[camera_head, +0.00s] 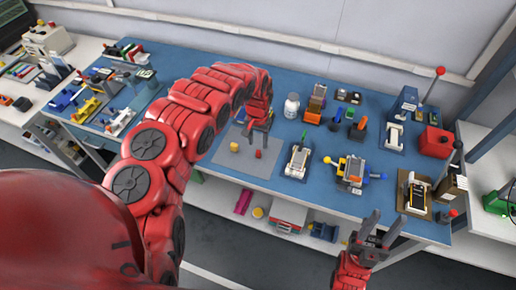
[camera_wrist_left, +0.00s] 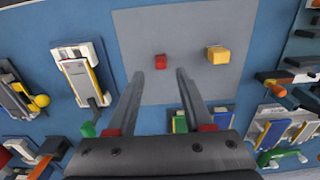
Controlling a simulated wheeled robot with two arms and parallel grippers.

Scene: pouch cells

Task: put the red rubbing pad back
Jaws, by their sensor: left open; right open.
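The small red rubbing pad (camera_head: 258,154) lies on the grey mat (camera_head: 222,168) on the blue workbench. It also shows in the left wrist view (camera_wrist_left: 160,61), just beyond and between my fingertips. My left gripper (camera_head: 259,131) is open and empty above the mat, close to the red pad and apart from it. In the left wrist view its two fingers (camera_wrist_left: 159,74) point at the pad. My right gripper (camera_head: 373,224) is open and empty at the front edge of the bench, far from the pad.
A yellow block (camera_head: 234,146) lies on the mat left of the red pad. A white-topped fixture (camera_head: 297,160) and a yellow-blue device (camera_head: 351,172) stand to the right. A white bottle (camera_head: 291,106) and an orange holder (camera_head: 315,104) stand behind.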

